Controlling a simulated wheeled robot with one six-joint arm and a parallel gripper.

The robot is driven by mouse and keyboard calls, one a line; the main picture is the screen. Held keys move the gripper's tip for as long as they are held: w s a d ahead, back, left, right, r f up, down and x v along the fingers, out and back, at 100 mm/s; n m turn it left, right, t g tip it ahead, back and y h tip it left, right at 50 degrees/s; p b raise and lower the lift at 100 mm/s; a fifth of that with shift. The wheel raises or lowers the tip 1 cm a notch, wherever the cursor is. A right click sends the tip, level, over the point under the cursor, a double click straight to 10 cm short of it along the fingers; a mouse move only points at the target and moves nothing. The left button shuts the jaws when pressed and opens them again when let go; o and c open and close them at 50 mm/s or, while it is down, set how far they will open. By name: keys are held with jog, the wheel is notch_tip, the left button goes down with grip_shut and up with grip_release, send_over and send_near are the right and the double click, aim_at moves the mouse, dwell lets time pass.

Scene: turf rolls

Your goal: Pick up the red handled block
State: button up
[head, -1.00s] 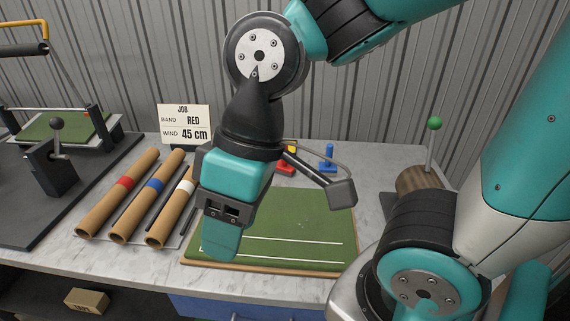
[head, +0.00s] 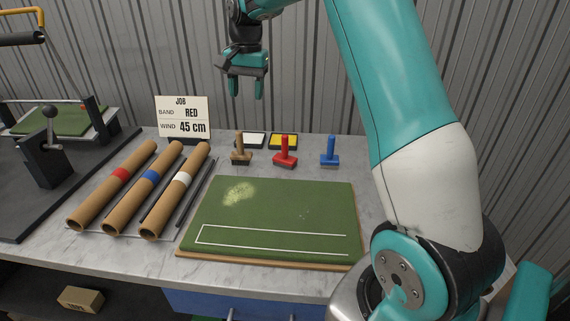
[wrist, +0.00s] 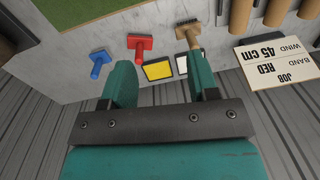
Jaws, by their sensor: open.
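The red handled block (head: 285,152) stands upright on the grey worktop behind the green turf board, between a wooden handled block (head: 240,152) on its left and a blue handled block (head: 329,152) on its right. My gripper (head: 246,92) is open and empty, raised above and behind the blocks near the corrugated wall. In the wrist view my gripper's two fingers (wrist: 162,85) are spread apart, and the red handled block (wrist: 140,45) lies beyond them, apart from both. The blue block (wrist: 98,62) and the wooden block (wrist: 188,33) also show there.
A white pad (head: 250,140) and a yellow pad (head: 283,141) lie behind the blocks. The turf board (head: 275,215) fills the front middle. Several banded cardboard tubes (head: 150,190) lie at left, below the job sign (head: 183,118).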

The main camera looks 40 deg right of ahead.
jog(key=w+d+f+m+b, duration=0.1)
jog(key=d+f+m, duration=0.2)
jog(key=d, duration=0.4)
jog(key=w+d+f+m, duration=0.2)
jog(key=d+f+m, duration=0.15)
jog(key=d, duration=0.35)
jog(key=p, duration=0.2)
send_near(285, 144)
jog(key=f, duration=0.2)
jog(key=w+f, duration=0.1)
jog(key=f, duration=0.2)
jog(key=shift+w+a+f, duration=0.2)
jog(key=shift+w+f, duration=0.1)
jog(key=shift+s+d+f+p, duration=0.15)
jog(key=shift+f+p, duration=0.25)
jog(key=shift+f, duration=0.9)
jog(key=shift+s+d+f+p, duration=0.1)
jog(key=shift+d+f+p, duration=0.25)
jog(key=shift+f, duration=1)
grip_shut()
